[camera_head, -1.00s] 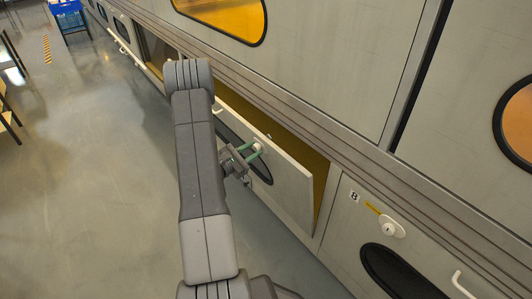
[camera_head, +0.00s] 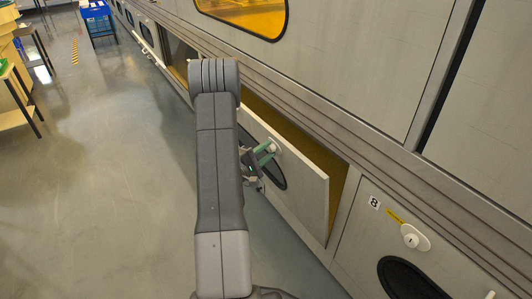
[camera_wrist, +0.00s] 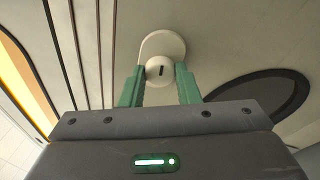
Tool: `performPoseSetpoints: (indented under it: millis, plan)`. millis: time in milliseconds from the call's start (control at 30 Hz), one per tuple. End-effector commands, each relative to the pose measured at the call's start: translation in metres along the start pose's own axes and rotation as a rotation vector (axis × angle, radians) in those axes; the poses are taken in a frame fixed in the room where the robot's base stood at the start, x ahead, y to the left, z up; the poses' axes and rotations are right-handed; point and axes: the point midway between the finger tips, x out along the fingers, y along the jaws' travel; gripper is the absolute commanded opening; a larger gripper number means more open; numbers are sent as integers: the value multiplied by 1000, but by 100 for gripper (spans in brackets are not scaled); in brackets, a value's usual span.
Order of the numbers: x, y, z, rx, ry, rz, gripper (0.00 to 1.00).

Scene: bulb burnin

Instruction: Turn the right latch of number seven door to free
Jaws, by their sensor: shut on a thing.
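A pale lower door (camera_head: 302,190) next to door 8 stands ajar, its top edge tilted out from the grey cabinet wall. Its own number is not visible. A round white latch knob (camera_wrist: 160,70) with a dark slot mark sits on a white oval plate (camera_wrist: 163,40) on this door. My gripper (camera_head: 267,152) is shut on the knob, with one green finger at each side of it. The dark slot stands about upright in the wrist view. My arm hides the left part of the door in the head view.
Door 8 (camera_head: 350,240), on the right, is shut and has its own white latch (camera_head: 411,240). Another opening (camera_head: 178,55) shows farther along the wall. The floor (camera_head: 120,170) on the left is clear, with a table and a blue crate (camera_head: 97,12) beyond.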

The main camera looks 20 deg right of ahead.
Motion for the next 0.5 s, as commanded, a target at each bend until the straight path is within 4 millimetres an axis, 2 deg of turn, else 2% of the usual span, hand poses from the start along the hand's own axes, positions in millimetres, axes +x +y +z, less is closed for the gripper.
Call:
performPoseSetpoints:
  millis: [500]
  plan:
    - [0, -2, 0, 120, 0, 23, 0]
